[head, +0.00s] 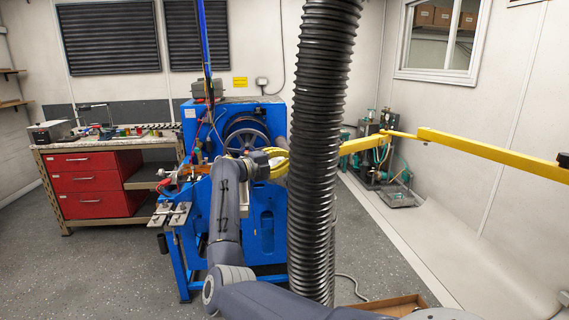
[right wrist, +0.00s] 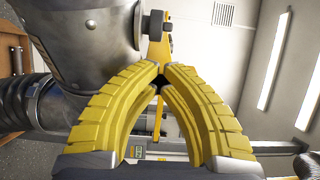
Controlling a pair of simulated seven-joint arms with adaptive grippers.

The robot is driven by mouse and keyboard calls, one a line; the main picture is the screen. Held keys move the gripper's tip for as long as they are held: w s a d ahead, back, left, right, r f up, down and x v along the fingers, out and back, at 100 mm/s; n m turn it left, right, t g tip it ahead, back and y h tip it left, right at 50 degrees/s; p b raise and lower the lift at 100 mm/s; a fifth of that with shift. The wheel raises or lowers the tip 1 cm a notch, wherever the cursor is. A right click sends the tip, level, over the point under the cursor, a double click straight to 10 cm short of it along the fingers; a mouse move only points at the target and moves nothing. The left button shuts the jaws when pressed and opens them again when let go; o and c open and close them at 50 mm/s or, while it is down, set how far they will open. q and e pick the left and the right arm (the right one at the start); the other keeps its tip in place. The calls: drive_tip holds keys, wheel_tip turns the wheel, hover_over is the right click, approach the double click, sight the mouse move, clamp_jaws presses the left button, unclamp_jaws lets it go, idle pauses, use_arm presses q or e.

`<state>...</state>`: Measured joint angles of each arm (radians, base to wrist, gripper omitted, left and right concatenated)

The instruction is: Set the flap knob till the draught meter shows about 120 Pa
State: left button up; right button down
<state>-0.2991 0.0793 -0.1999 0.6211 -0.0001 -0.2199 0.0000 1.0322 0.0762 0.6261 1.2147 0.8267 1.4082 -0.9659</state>
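My right gripper (right wrist: 160,72) has yellow ribbed fingers, their tips drawn together almost to touching, with nothing clearly between them. In the head view my right gripper (head: 277,162) is in front of the blue test stand, partly hidden by the black hose. Just beyond the tips in the right wrist view is a yellow part (right wrist: 157,48) with dark round fittings, beside a grey metal duct (right wrist: 92,25). I cannot tell whether one of these fittings is the flap knob. A small panel (right wrist: 137,152) shows between the fingers; its reading is illegible. My left gripper is out of view.
A thick black corrugated hose (head: 322,110) hangs in front of the blue stand (head: 266,235). A yellow boom (head: 495,153) spans the right side. A workbench with red drawers (head: 95,185) stands left. Open floor (head: 110,270) lies at the left front.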

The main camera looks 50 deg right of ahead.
drive_tip(key=shift+w+d, duration=0.55)
drive_tip(key=shift+w, duration=0.3)
